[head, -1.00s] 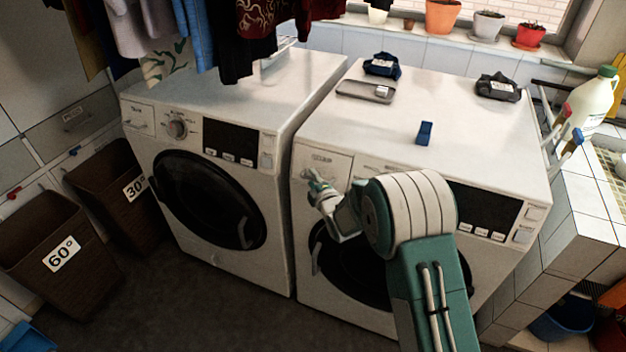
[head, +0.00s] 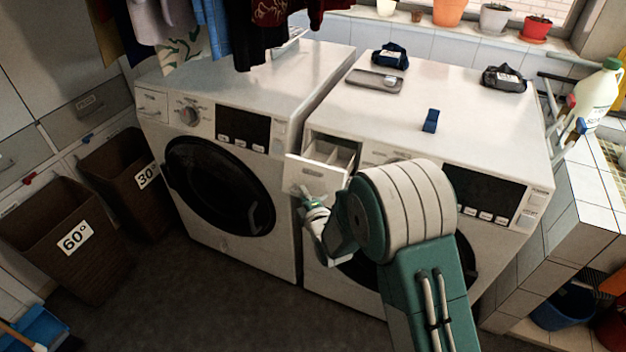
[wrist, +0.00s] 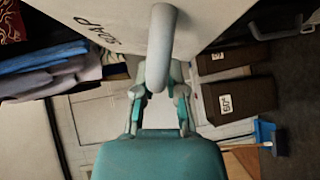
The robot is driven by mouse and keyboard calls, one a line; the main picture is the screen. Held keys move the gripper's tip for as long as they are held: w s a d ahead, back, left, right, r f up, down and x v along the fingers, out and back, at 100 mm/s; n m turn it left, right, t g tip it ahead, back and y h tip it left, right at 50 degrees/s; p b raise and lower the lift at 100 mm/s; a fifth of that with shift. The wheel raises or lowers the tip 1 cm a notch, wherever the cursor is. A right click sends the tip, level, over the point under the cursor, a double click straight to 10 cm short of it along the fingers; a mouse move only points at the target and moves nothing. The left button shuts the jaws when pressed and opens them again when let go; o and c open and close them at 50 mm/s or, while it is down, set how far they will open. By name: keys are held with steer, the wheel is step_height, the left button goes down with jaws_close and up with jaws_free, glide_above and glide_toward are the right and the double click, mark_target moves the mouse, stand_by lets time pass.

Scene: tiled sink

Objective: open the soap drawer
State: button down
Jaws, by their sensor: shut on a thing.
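The soap drawer (head: 316,173) is in the upper left of the right washing machine (head: 395,215). It is pulled out, and its white compartments show from above. In the wrist view the drawer front (wrist: 125,25) carries the word SOAP and a curved grey handle (wrist: 160,50). My gripper (head: 304,192) is at the lower part of the drawer front in the head view. In the wrist view my gripper (wrist: 159,92) has its fingers around the handle and is shut on it. The exact contact at the fingertips is partly hidden.
A second washing machine (head: 215,150) with its drawer shut stands to the left. Brown baskets (head: 70,240) stand at the far left. A blue clip-like item (head: 431,120) and dark folded cloths lie on the right machine. The dark floor in front is clear.

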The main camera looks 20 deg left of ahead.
steer(key=s, duration=0.8)
steer(key=shift+a+f, duration=0.25)
steer(key=shift+f, duration=0.05)
steer(key=c, duration=0.7)
jaws_free()
steer(key=shift+a, duration=0.1)
steer(key=shift+r, duration=0.15)
steer(key=v, duration=1.1)
steer(key=shift+s+d, duration=0.25)
steer(key=shift+s, duration=0.1)
steer(key=shift+w, duration=0.1)
